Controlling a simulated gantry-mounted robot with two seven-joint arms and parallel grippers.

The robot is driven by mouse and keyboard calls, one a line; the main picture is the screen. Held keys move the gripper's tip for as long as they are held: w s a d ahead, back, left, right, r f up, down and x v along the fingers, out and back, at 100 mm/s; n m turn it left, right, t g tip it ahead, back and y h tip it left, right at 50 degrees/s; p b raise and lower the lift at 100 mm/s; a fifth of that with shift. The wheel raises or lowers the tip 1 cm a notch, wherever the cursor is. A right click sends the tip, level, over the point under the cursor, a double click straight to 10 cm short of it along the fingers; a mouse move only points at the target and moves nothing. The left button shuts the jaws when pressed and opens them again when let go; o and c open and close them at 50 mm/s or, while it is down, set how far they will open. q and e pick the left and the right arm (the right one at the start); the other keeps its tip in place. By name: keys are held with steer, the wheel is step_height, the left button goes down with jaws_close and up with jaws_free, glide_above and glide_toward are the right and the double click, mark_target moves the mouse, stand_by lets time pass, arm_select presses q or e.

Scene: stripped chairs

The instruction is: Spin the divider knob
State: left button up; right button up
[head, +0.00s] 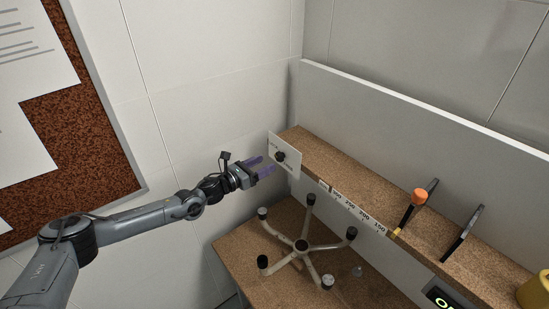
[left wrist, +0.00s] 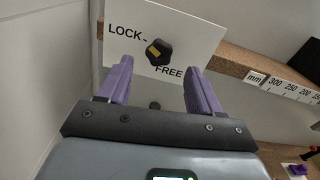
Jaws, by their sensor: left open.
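The divider knob (head: 280,157) is black and lobed. It sits on a white plate (head: 291,168) at the left end of the cork-coloured shelf. In the left wrist view the knob (left wrist: 159,52) has a yellow mark on its left part. The plate (left wrist: 190,30) reads LOCK left of the knob and FREE below right. My left gripper (head: 264,167) is open with purple fingers and faces the plate. In the left wrist view the knob appears between and just beyond the fingertips (left wrist: 159,70), with no visible contact. My right gripper is not in view.
The shelf (head: 350,189) carries a millimetre scale and upright dark dividers (head: 464,232), one beside an orange knob (head: 419,196). Below, a star-shaped chair base (head: 302,246) lies on a brown table. A yellow object (head: 535,292) is at lower right. A wall stands close left.

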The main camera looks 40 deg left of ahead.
mark_target(277, 157)
arm_select(q)
steer(key=shift+p+x, duration=0.3)
steer(key=shift+x, duration=2.55)
steer(key=shift+s, duration=0.1)
steer(key=c, duration=1)
steer(key=shift+c, duration=0.2)
